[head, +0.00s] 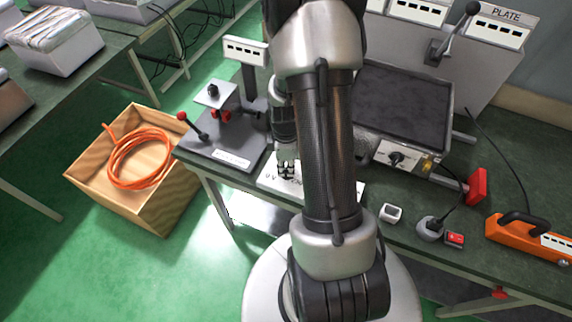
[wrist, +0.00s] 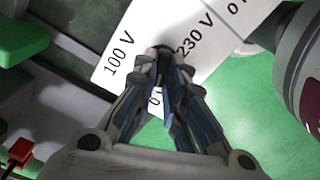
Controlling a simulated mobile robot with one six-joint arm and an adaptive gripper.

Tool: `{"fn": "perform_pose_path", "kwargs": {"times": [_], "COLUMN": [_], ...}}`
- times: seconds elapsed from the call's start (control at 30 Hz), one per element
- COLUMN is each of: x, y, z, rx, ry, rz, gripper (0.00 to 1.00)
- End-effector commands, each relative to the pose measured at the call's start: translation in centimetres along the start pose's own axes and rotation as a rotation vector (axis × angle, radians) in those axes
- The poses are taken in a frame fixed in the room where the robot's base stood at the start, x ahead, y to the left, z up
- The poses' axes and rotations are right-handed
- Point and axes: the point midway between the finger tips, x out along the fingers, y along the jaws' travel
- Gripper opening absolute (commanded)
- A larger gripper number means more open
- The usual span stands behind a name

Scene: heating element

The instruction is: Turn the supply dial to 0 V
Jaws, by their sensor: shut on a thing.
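The supply dial's white panel (head: 350,192) lies flat on the green bench, partly hidden behind my arm. In the wrist view the panel (wrist: 128,45) carries the marks 100 V and 230 V, plus a partly covered mark that starts with 0 between the fingers. My gripper (head: 286,172) points down onto this panel. In the wrist view its fingertips (wrist: 163,58) come together, shut on the supply dial's knob. The fingers hide the knob almost wholly, so I cannot tell which mark it points to.
A dark stand with a red-knobbed lever (head: 195,125) is left of the panel. A wooden crate (head: 85,185) holds orange cable.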

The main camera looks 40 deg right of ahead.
Motion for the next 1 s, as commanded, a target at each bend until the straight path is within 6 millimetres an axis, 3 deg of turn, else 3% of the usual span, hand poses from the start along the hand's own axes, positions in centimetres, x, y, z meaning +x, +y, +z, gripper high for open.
{"fn": "perform_pose_path", "kwargs": {"times": [0.4,0.97,1.0], "x": [-0.01,0.0,0.0], "y": [-0.1,-0.12,-0.12], "z": [0.01,0.02,0.02], "rx": [-0.201,-0.235,-0.235], "ry": [0.0,0.0,0.0], "rz": [0.0,0.0,0.0], "gripper": [0.0,0.0,0.12]}}
